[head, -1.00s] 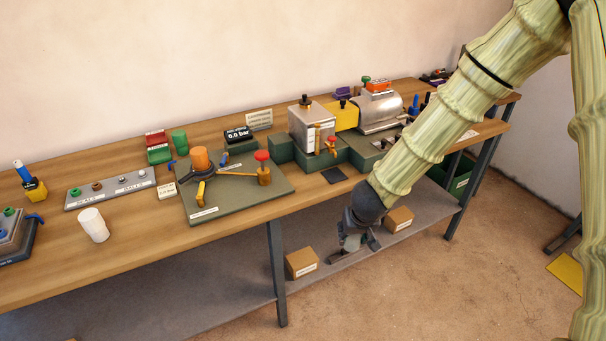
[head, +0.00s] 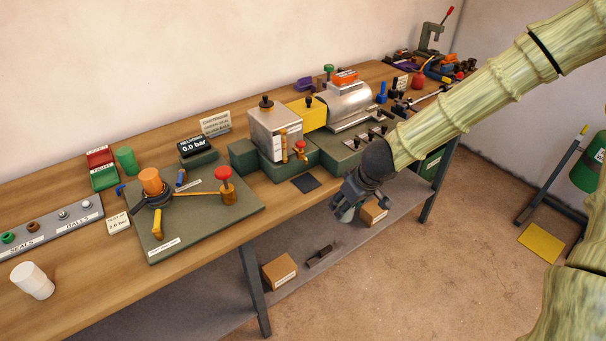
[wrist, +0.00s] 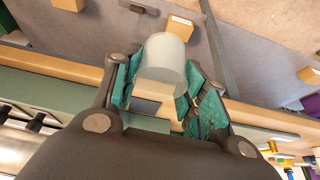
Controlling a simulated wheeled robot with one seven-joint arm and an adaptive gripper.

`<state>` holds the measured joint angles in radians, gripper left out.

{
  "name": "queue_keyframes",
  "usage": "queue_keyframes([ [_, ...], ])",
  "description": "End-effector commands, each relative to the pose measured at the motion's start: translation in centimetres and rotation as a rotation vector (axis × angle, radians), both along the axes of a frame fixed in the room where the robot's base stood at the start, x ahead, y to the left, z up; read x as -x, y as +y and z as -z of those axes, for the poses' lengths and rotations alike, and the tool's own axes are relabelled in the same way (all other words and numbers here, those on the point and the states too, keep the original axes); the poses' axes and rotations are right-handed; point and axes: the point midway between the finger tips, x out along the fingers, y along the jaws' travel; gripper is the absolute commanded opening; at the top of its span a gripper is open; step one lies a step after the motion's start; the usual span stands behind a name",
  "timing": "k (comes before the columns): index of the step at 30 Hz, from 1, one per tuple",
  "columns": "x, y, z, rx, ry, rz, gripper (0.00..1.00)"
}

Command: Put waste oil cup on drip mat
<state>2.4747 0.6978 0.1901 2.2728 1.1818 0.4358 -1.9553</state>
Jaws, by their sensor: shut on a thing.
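My gripper (head: 350,198) hangs just in front of the workbench's front edge, right of the drip mat. In the wrist view my gripper (wrist: 160,85) is shut on a pale, translucent cup (wrist: 163,58), the waste oil cup, held between its green finger pads. In the head view the cup is mostly hidden by the fingers. The drip mat looks to be the small dark square (head: 305,183) lying flat and empty near the bench's front edge, in front of the metal tank (head: 273,135). My gripper is apart from it.
A red tap (head: 299,148) projects from the tank above the mat. A green plate with fittings (head: 205,232) lies left of it. Below, the shelf holds boxes (head: 279,272) and a dark handle (head: 320,256).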

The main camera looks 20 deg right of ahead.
Motion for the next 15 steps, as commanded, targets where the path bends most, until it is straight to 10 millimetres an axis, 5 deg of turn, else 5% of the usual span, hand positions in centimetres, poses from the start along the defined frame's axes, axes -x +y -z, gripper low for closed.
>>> queue_keyframes([
  [7,-0.8,0.2,-0.2,-0.002,-0.003,-0.026,0.23],
  [15,-5.3,1.9,-0.2,-0.002,-0.002,-0.026,0.23],
])
